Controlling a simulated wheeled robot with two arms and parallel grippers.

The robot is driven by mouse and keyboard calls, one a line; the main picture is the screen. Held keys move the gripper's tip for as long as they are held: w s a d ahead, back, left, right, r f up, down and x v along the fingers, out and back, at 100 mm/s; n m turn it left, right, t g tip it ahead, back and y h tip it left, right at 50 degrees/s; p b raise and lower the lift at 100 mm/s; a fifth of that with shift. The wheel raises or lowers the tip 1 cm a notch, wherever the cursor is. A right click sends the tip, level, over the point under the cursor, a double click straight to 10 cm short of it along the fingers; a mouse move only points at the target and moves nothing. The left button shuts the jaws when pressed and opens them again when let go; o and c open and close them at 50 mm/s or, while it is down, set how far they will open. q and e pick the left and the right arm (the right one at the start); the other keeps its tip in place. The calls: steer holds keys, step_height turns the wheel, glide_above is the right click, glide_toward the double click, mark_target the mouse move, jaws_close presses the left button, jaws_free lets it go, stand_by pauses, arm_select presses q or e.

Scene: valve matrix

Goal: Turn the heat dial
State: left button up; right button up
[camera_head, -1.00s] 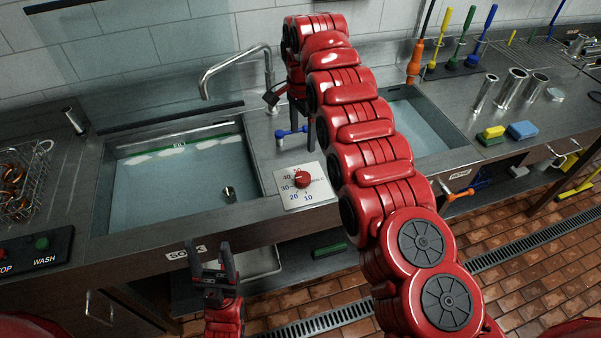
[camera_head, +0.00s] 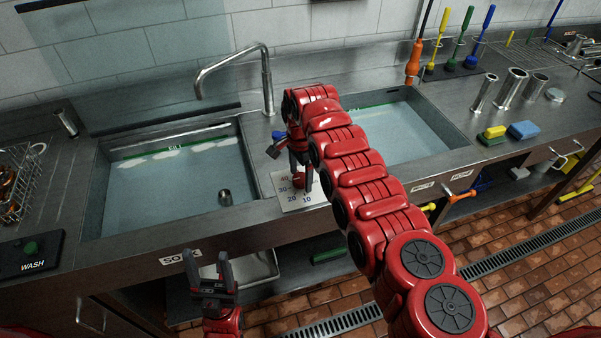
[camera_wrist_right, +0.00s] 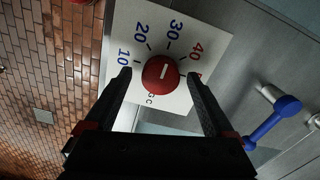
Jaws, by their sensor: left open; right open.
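The heat dial is a red round knob with a white mark (camera_wrist_right: 161,73) on a white plate (camera_wrist_right: 207,40) with numbers 10 to 40. In the head view the plate (camera_head: 287,201) is partly hidden by my right gripper (camera_head: 300,178), which is over the dial. In the right wrist view my right gripper (camera_wrist_right: 164,82) is open, with a fingertip on each side of the knob; I cannot tell if they touch it. My left gripper (camera_head: 208,258) is open and empty, low in front of the sink counter.
A water-filled sink (camera_head: 175,185) with a small metal cup (camera_head: 225,197) lies left of the dial, another sink (camera_head: 400,130) right. A faucet (camera_head: 266,80) stands behind. A blue-handled valve (camera_wrist_right: 272,122) is near the dial.

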steer(key=shift+f, duration=0.15)
steer(key=c, duration=1.4)
